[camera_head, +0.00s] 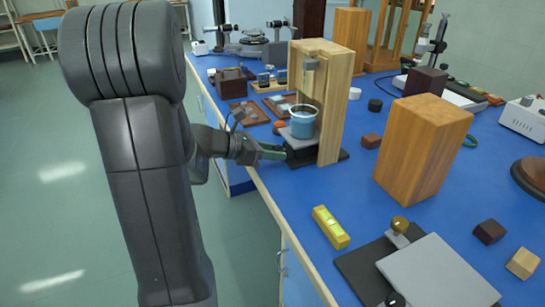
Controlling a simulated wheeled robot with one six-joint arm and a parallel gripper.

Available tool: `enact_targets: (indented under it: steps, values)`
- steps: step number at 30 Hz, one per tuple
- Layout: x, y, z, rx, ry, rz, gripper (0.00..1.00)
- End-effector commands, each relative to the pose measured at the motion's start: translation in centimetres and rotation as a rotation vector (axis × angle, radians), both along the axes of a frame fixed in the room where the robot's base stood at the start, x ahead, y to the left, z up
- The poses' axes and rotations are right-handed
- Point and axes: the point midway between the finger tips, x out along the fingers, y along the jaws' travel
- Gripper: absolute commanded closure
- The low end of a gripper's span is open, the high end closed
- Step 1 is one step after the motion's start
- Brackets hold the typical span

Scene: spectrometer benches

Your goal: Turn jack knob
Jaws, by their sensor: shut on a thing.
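A lab jack (332,157) with a dark base stands on the blue bench, inside a wooden frame (342,78). A blue cup (302,122) sits on the jack's light top plate. My gripper (284,153) reaches in from the left at the jack's left side and is shut on its knob. The knob itself is hidden by the fingers, so its turn angle cannot be seen.
A tall wooden block (424,150) stands to the right. A yellow level (331,227) and a second flat jack with a grey plate (438,275) lie nearer. Small trays and dark blocks crowd the bench behind. The bench's left edge runs under my arm.

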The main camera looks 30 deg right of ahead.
Motion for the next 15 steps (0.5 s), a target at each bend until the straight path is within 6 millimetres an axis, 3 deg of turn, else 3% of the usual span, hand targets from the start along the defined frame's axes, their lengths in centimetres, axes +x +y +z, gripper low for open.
enact_targets:
  steps: [15]
  values:
    - [-0.23,0.02,-0.54,-0.044,-0.379,0.001,0.91]
